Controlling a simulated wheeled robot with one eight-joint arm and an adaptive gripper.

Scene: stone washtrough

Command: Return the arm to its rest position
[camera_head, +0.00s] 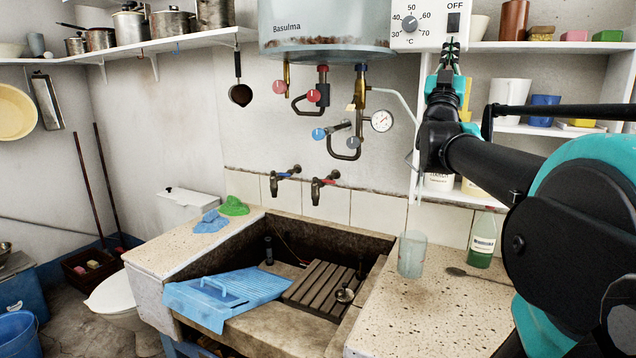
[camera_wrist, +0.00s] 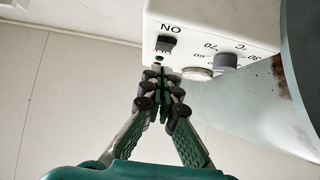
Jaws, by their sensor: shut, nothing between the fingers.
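My gripper (camera_head: 449,52) is raised in front of the back wall, just below the rocker switch on the white control box (camera_head: 425,42). In the wrist view, my gripper (camera_wrist: 162,76) has its fingers together with nothing between them. The black switch (camera_wrist: 166,44) lies just beyond the fingertips, with the word ON beside it. The word OFF is on the switch's upper side in the head view. A small green spot shows between switch and fingertips. I cannot tell whether the fingertips touch the box. My arm (camera_head: 490,170) reaches in from the right.
A water heater (camera_head: 325,30) with pipes and a pressure gauge (camera_head: 381,121) is left of my gripper. Shelves (camera_head: 545,130) with jars and boxes stand close behind my arm. Below are the stone trough (camera_head: 325,240), a glass (camera_head: 412,254) and a green bottle (camera_head: 482,240).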

